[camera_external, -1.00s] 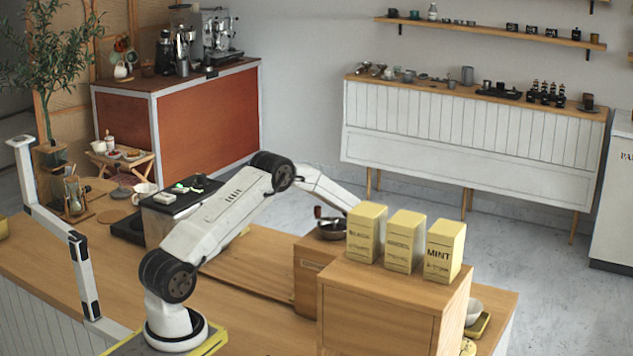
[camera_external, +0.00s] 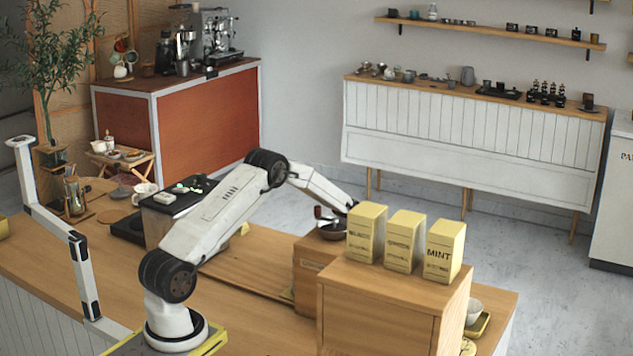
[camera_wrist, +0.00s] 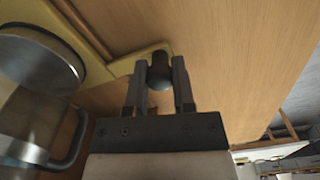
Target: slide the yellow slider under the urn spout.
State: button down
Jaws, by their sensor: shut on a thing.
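The yellow slider (camera_wrist: 150,56) shows at the top of the wrist view as a flat yellow piece on a wooden surface, and it runs off to the left. A dark rounded knob (camera_wrist: 159,72) stands at its right end. My gripper (camera_wrist: 160,66) is shut on this knob, with one finger on each side. A shiny metal vessel (camera_wrist: 38,62) is at the left of the wrist view, beside the slider's left part. In the external view my gripper is hidden behind the tins and wooden box. I cannot make out the urn spout for certain.
Several yellow tins, one marked MINT (camera_external: 444,250), stand on a wooden box (camera_external: 390,300) near the gripper end of my arm. A wooden board (camera_external: 240,268) lies on the counter beside my arm.

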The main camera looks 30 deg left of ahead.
jog(key=a, duration=2.9)
jog(key=c, duration=0.7)
grip_release()
jog(key=shift+a, duration=0.1)
jog(key=shift+o, duration=1.2)
notch_tip(320, 180, up, 8)
